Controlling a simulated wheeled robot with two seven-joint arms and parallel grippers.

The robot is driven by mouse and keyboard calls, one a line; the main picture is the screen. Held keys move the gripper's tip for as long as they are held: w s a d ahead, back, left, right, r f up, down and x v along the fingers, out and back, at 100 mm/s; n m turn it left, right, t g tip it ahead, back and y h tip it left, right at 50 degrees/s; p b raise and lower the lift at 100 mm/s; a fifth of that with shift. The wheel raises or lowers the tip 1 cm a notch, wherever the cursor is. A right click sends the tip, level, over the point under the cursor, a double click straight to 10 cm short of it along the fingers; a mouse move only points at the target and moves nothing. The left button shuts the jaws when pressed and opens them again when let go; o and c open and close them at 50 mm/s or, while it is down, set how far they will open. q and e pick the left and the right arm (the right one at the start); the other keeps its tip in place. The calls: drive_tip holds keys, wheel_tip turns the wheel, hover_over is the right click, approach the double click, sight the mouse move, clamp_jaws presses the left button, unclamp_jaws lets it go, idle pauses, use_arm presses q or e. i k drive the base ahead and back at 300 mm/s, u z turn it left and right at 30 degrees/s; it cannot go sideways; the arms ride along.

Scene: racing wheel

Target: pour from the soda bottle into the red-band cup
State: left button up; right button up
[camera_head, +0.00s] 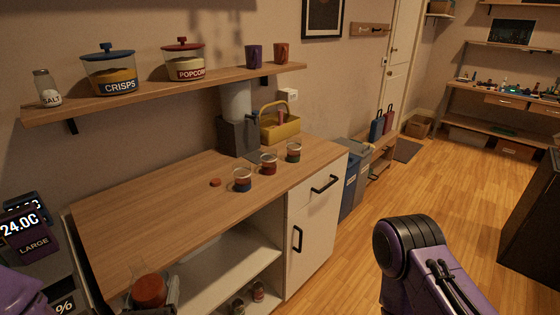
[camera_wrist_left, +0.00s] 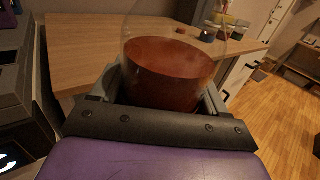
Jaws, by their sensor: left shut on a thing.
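The soda bottle (camera_head: 150,291) shows at the bottom of the head view, by the counter's near left end. It is clear with red-brown liquid and also fills the middle of the left wrist view (camera_wrist_left: 168,72). My left gripper (camera_head: 152,300) is shut around it; most of the jaws are cut off by the frame edge. The red-band cup (camera_head: 268,164) stands upright on the counter, well beyond the gripper and to the right, between a blue-band cup (camera_head: 242,180) and a green-band cup (camera_head: 293,153). My right gripper is outside the view.
A small red-brown cap (camera_head: 215,182) lies on the wooden counter (camera_head: 150,215), left of the cups. A grey dispenser (camera_head: 238,136) and a yellow basket (camera_head: 281,128) stand behind them. A shelf (camera_head: 160,95) with jars hangs above. The counter's left half is clear.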

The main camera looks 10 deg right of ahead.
sight(269, 162)
drive_tip(key=z, duration=1.9)
drive_tip(key=i, duration=1.5)
drive_tip(key=u, duration=2.2)
